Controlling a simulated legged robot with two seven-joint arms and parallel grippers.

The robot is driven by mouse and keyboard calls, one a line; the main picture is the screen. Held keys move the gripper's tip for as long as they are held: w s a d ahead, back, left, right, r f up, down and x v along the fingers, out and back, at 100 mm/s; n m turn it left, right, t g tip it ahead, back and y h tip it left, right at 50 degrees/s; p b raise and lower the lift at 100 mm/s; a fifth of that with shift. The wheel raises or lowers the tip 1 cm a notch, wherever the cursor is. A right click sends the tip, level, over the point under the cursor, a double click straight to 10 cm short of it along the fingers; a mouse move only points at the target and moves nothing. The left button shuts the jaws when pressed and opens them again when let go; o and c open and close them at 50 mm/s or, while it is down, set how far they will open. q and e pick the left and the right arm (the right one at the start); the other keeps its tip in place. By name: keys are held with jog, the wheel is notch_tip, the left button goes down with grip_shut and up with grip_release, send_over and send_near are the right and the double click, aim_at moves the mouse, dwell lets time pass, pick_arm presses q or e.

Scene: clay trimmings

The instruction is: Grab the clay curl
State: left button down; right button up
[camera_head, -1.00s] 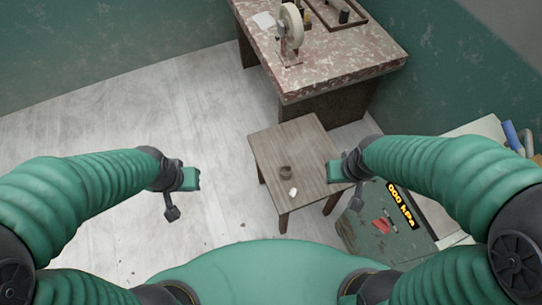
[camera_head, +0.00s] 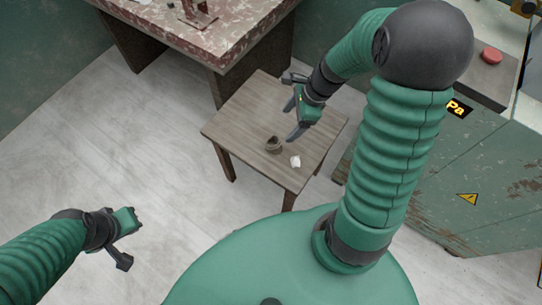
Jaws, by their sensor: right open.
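A small grey-brown curled piece (camera_head: 273,145), which looks like the clay curl, sits on a wooden stool-like table (camera_head: 240,117). A small white lump (camera_head: 295,161) lies close to its right on the same top. My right gripper (camera_head: 291,120) is over the table, just above and right of the curl in the picture. Its dark fingers are spread with nothing between them, and it appears apart from the curl. My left gripper (camera_head: 135,220) hangs over the floor at lower left, away from the table.
A bench with a mottled reddish top (camera_head: 240,30) stands behind the wooden table. A worn green cabinet (camera_head: 450,170) stands at the right, with a red knob (camera_head: 491,56) on a box above. The pale floor (camera_head: 130,150) at left is clear.

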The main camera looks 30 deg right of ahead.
jog(key=f+m, duration=0.1)
jog(key=f, duration=0.1)
jog(key=m+b, duration=0.1)
jog(key=b, duration=0.2)
send_near(276, 142)
jog(key=b+x, duration=0.1)
jog(key=x, duration=0.2)
jog(key=a+b+x, duration=0.1)
jog(key=x, duration=0.1)
jog(key=shift+a+f, duration=0.2)
jog(key=f+b, duration=0.1)
jog(key=f, duration=0.1)
jog(key=w+f+b, duration=0.1)
jog(key=f+b, duration=0.1)
jog(key=f, duration=0.1)
jog(key=shift+w, duration=0.15)
jog(key=shift+a+r, duration=0.15)
jog(key=shift+c, duration=1.9)
pick_arm(q)
jog(key=s+x, duration=0.2)
jog(key=x, duration=0.6)
jog(key=shift+d+f, duration=0.35)
jog(key=shift+f, duration=0.2)
pick_arm(e)
jog(key=c, duration=1.2)
